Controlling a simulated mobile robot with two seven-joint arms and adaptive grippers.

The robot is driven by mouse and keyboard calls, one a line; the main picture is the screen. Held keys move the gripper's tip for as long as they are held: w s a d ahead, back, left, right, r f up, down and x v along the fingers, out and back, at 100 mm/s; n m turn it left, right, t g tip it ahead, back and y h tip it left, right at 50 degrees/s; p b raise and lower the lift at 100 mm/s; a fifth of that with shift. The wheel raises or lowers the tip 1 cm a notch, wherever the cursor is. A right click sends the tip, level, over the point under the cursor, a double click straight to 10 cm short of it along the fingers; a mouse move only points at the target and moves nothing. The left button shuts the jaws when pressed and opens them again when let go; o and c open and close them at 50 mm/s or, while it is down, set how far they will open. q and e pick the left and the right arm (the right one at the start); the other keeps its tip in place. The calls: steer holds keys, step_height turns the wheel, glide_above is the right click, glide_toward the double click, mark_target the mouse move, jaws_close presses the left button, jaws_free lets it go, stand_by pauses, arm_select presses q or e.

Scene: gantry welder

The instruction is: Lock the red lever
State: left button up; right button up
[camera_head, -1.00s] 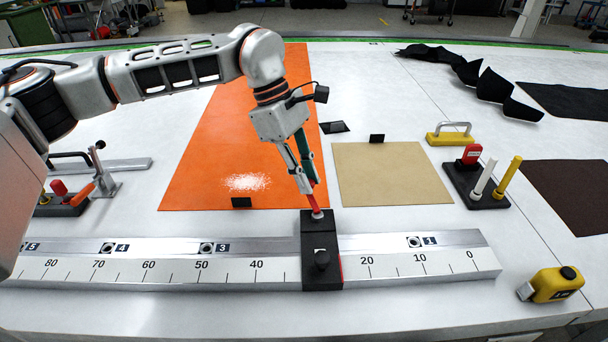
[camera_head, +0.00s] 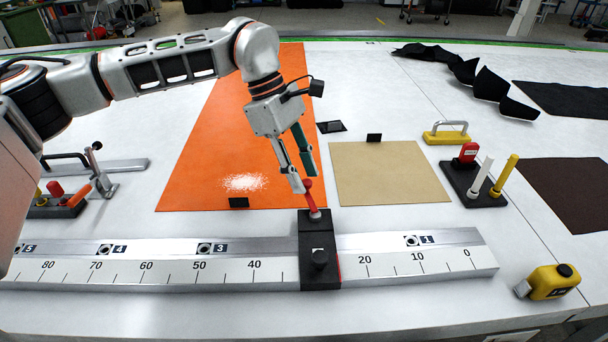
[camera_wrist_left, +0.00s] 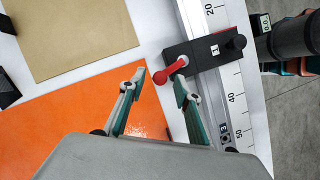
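The red lever (camera_head: 312,197) stands up, slightly tilted, from a black block (camera_head: 319,243) marked 1 that sits across the silver ruled rail. In the left wrist view the red lever (camera_wrist_left: 172,71) ends in a round knob and lies just ahead of the fingertips, in the gap between them. My left gripper (camera_head: 306,182) is open, with its fingers at the knob's height. The left wrist view shows the left gripper (camera_wrist_left: 160,80) with two spread fingers and nothing held. I cannot tell whether a finger touches the knob. My right gripper is not in view.
The rail (camera_head: 420,262) runs along the front of the white table. An orange sheet (camera_head: 215,150) and a tan sheet (camera_head: 390,175) lie behind it. A toggle clamp (camera_head: 100,180) stands left, a black stand with posts (camera_head: 480,196) and a yellow tape measure (camera_head: 552,282) right.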

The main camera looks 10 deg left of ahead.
arm_select(q)
steer(key=v, duration=1.1)
steer(key=shift+a, duration=0.1)
